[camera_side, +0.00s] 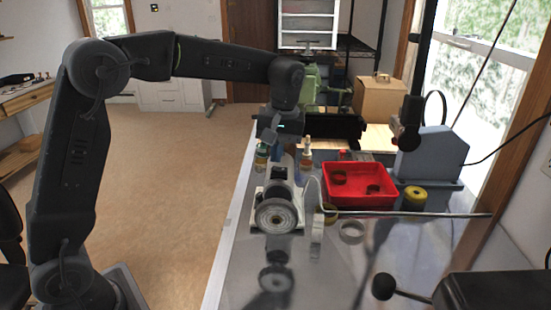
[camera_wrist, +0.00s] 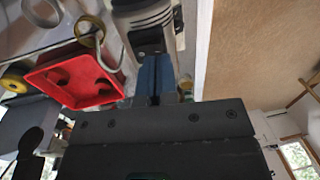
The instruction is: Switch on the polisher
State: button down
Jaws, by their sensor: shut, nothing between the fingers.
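The polisher (camera_side: 277,205) is a pale machine with a round wheel facing the side camera, standing on the metal bench top. In the wrist view its vented end (camera_wrist: 150,28) fills the top middle. My gripper (camera_wrist: 154,78) points at that end, with its blue fingers shut and empty. The fingertips look close to or against the housing; I cannot tell whether they touch. No switch can be made out clearly in either view.
A red tray (camera_side: 360,199) with round items stands right of the polisher. Tape rolls (camera_side: 351,233), a yellow roll (camera_side: 415,196) and a small bottle (camera_side: 307,158) are nearby. A grey machine (camera_side: 433,155) stands at the right. The bench's left edge is close to the polisher.

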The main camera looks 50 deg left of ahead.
jog(key=shift+f, duration=0.9)
jog(key=shift+s+a, duration=0.1)
